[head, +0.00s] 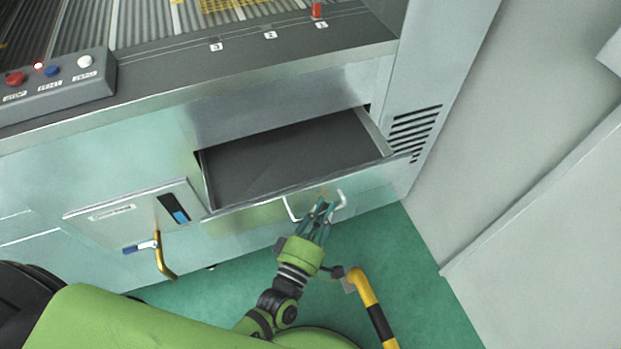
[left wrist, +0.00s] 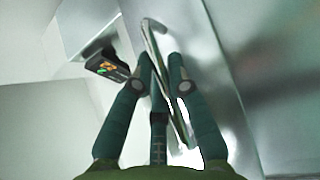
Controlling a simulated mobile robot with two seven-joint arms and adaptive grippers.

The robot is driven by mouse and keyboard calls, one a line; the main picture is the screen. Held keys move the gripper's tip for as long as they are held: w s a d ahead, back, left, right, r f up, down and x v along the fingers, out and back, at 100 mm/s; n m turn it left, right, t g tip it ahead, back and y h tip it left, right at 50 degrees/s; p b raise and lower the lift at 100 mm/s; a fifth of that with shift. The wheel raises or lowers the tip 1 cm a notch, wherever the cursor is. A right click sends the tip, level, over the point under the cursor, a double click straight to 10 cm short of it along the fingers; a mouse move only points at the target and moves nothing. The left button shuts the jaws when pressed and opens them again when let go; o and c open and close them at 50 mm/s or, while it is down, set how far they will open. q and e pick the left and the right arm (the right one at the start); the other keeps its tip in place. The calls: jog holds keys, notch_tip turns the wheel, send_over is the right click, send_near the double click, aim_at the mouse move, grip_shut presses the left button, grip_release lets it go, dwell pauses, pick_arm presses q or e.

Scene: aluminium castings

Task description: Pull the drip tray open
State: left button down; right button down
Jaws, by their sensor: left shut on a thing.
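The drip tray (head: 285,160) is a dark, shallow drawer in the front of the steel machine. It stands pulled out, its empty inside showing. Its metal front carries a light bar handle (head: 291,209). My left gripper (head: 320,207) is shut on the handle, near its middle. In the left wrist view the fingers (left wrist: 160,87) close around the handle bar (left wrist: 154,50), next to the shiny tray front (left wrist: 215,90). My right gripper is in neither view.
A control box (head: 60,85) with several buttons sits on the machine's edge. A brass lever (head: 162,258) sticks out below a panel at left. A yellow-black post (head: 370,305) stands beside my gripper. A wall (head: 530,130) closes the right side; green floor (head: 400,255) shows below.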

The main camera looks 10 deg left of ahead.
pick_arm(q)
jog(key=s+d, duration=0.1)
jog(key=s, duration=0.1)
jog(key=s+d, duration=0.2)
jog(key=shift+a, duration=0.1)
jog(key=c, duration=1.5)
grip_release()
jog(key=shift+o, duration=0.2)
jog(key=v, duration=1.2)
jog(key=s+a+f+m+g, duration=0.15)
jog(key=f+m+g, duration=0.3)
jog(key=f, duration=0.75)
jog(key=s+a+f+m+g, duration=0.1)
jog(key=a+f+m+g, duration=0.4)
jog(key=f, duration=0.7)
jog(key=s+a+f+m+g+y, duration=0.3)
jog(key=s+a+f+m+g, duration=0.4)
jog(key=s+a+f, duration=0.3)
jog(key=s+f+g, duration=0.1)
jog(key=s+f, duration=0.3)
jog(key=s, duration=0.1)
jog(key=shift+y, duration=0.4)
